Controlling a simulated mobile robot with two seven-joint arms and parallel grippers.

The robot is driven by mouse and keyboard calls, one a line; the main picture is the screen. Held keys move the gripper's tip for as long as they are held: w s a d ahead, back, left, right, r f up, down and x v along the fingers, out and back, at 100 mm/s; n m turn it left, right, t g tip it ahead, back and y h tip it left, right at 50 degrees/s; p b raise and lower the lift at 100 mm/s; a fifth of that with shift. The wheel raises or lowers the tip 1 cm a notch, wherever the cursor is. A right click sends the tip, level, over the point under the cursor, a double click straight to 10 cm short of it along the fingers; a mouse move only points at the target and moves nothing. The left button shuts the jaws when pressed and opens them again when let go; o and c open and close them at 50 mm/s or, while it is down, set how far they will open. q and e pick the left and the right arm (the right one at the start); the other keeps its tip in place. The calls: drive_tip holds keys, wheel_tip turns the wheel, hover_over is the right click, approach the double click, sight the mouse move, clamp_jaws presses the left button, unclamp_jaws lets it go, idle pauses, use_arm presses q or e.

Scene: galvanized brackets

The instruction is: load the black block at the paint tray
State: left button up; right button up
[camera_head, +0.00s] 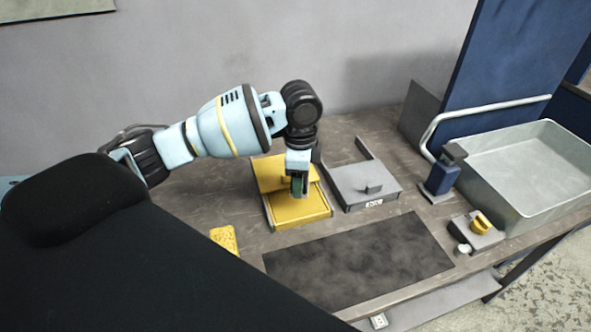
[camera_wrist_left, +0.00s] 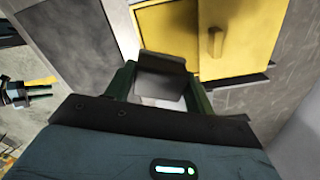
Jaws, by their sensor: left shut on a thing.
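My left gripper (camera_head: 299,187) points down over the yellow box (camera_head: 300,211), which has a raised back part and a low front. In the left wrist view, the fingers of the left gripper (camera_wrist_left: 160,92) are shut on a dark grey-black block (camera_wrist_left: 161,66) held between them. The yellow box also shows there, with a small upright knob (camera_wrist_left: 215,45), beside the fingers. In the head view the block is mostly hidden by the fingers; whether it touches the box I cannot tell. A large grey metal tray (camera_head: 480,185) stands at the right.
A grey box (camera_head: 350,180) with a knob and label stands right of the yellow one. A dark mat (camera_head: 355,260) lies in front. A blue clamp-like device (camera_head: 440,180), a grey block with a yellow knob (camera_head: 481,222) and a yellow patterned piece (camera_head: 225,239) are nearby.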

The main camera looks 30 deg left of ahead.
use_arm(q)
drive_tip(key=w+a+m, duration=0.1)
drive_tip(key=m, duration=0.1)
drive_tip(key=w+a+m, duration=0.1)
drive_tip(key=m, duration=0.1)
drive_tip(key=shift+a+f, duration=0.15)
drive_tip(key=shift+f, duration=0.15)
drive_tip(key=shift+f, duration=0.15)
